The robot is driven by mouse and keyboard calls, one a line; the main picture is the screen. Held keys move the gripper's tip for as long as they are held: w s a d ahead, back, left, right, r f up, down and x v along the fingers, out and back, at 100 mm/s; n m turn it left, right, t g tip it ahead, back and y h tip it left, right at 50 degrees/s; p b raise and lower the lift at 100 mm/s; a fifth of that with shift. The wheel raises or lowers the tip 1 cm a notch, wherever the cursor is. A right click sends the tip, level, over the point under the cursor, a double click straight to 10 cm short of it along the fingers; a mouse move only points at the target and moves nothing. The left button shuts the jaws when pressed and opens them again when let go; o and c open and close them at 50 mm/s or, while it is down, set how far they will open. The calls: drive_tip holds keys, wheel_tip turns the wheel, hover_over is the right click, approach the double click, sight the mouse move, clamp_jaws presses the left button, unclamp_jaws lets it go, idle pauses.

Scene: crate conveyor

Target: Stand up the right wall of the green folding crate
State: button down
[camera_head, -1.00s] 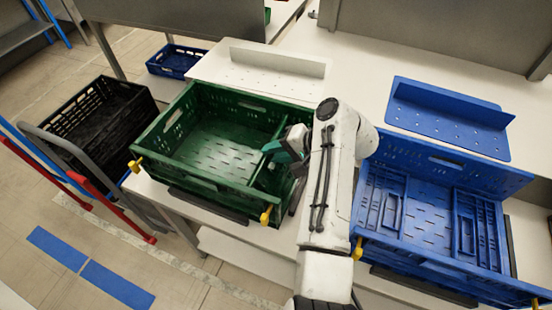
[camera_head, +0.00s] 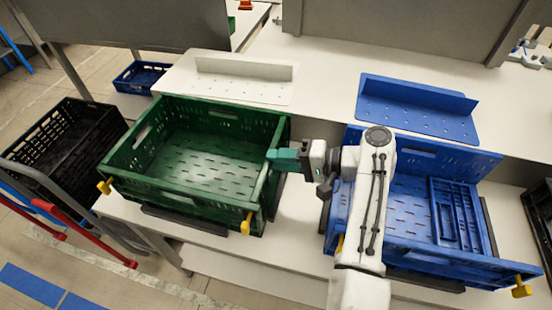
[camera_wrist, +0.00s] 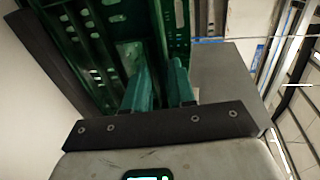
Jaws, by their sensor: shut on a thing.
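The green folding crate (camera_head: 200,190) stands on the white table at the left of the head view. Its right wall (camera_head: 264,184) is up, close to upright, along the crate's right side. My gripper (camera_head: 272,155) reaches in from the right at the top edge of this wall, its teal fingers shut on it. In the wrist view my two fingers (camera_wrist: 158,84) sit either side of the green wall, with slotted green crate panels (camera_wrist: 105,25) beyond. The exact contact is partly hidden by the fingers.
A blue folding crate (camera_head: 408,248) stands to the right, partly behind my arm. A white perforated bracket (camera_head: 235,88) and a blue one (camera_head: 415,108) lie behind the crates. A black crate (camera_head: 60,135) stands at the left. Bare table shows between the green and blue crates.

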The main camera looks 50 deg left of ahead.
drive_tip(key=shift+d+f, duration=0.35)
drive_tip(key=shift+f, duration=0.3)
drive_tip(key=c, duration=1)
unclamp_jaws()
drive_tip(key=shift+o, duration=0.2)
drive_tip(key=b+v, duration=0.1)
drive_tip(key=v, duration=1)
drive_tip(key=shift+r, duration=0.15)
drive_tip(key=shift+w+a, duration=0.1)
